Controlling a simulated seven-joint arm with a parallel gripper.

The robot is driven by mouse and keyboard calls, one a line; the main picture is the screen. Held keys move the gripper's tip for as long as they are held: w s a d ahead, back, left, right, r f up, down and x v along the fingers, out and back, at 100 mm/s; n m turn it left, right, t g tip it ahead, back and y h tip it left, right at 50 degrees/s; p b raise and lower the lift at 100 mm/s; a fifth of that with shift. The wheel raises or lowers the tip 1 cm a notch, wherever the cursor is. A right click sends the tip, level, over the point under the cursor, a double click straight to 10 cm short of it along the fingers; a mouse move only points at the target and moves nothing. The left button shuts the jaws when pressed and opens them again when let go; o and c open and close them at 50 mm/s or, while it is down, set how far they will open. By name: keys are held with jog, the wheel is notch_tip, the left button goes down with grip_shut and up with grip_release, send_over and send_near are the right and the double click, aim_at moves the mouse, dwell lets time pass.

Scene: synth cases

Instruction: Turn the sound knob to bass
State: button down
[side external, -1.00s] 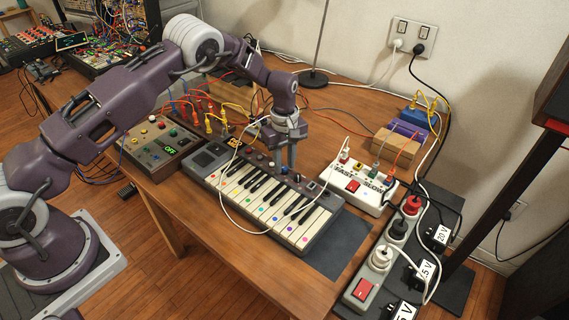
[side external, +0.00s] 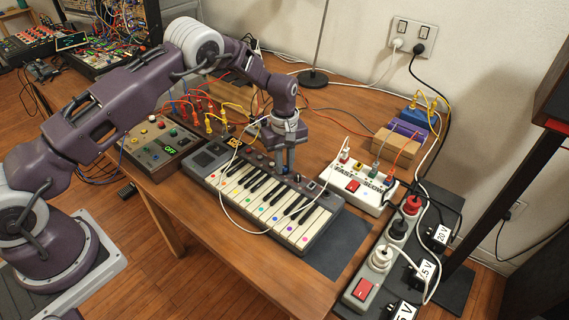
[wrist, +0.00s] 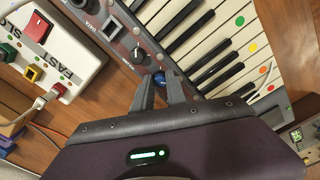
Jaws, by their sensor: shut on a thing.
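The small keyboard (side external: 262,195) lies on the wooden table, with a row of knobs on its dark panel along the far edge. It also fills the upper right of the wrist view (wrist: 208,42). My gripper (side external: 286,166) points down at this panel. In the wrist view my gripper (wrist: 160,80) has its two fingers closed around a small blue knob (wrist: 159,79); the contact is partly hidden by the fingers. A grey knob with a pointer line (wrist: 137,54) sits beside it, apart from the fingers. The lettering by the blue knob is not readable.
A white box marked FAST/SLOW (side external: 358,186) stands right of the keyboard, with cables plugged in. A control box (side external: 160,146) stands to the left. A white cable (side external: 222,190) loops over the keyboard. A power strip (side external: 385,258) lies at the right.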

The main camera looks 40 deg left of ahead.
jog(key=m, duration=1.2)
jog(key=shift+w+r, duration=0.1)
jog(key=shift+m, duration=2.2)
jog(key=c, duration=1.6)
grip_release()
